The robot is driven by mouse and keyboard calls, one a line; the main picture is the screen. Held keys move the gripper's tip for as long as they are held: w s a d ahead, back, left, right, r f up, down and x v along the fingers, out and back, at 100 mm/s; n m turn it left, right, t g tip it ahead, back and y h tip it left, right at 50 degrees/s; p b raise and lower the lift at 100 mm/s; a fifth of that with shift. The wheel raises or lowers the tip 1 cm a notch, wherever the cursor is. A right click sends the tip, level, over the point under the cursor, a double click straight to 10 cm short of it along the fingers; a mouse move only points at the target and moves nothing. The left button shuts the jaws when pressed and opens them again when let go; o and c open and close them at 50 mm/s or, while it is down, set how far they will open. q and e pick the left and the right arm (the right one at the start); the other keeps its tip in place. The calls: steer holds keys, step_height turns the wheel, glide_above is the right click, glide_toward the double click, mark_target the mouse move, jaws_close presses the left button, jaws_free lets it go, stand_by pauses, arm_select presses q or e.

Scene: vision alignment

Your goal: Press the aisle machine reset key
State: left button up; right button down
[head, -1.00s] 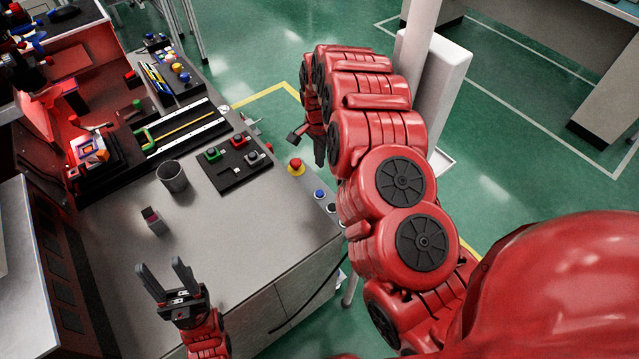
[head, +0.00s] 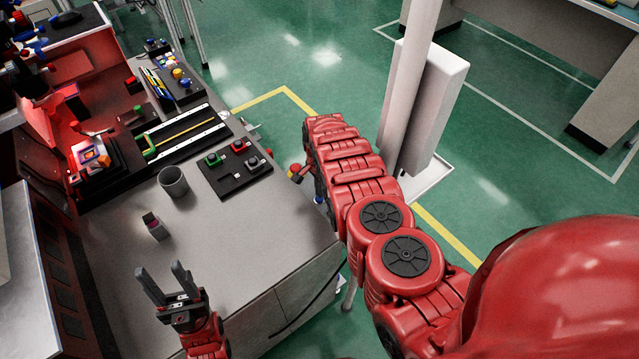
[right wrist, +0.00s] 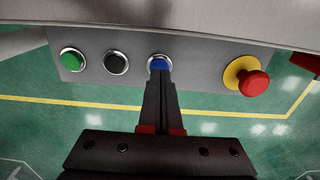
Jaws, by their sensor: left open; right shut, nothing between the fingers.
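In the right wrist view a grey panel (right wrist: 200,55) on the machine's side carries a green button (right wrist: 73,60), a black button (right wrist: 116,62), a blue button (right wrist: 159,64) and a red mushroom button on a yellow collar (right wrist: 252,82). No label can be read. My right gripper (right wrist: 160,77) is shut and empty. Its fingertips overlap the blue button's lower edge; I cannot tell whether they press it. In the head view my right arm largely hides the panel and right gripper. My left gripper (head: 165,284) is open and empty above the bench.
The grey bench (head: 245,225) holds a grey cup (head: 173,181), a small block (head: 154,227) and a black button board (head: 235,170). A white post (head: 412,90) stands beyond my right arm. Green floor is open beyond the bench.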

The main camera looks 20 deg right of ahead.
steer(key=shift+f, duration=0.5)
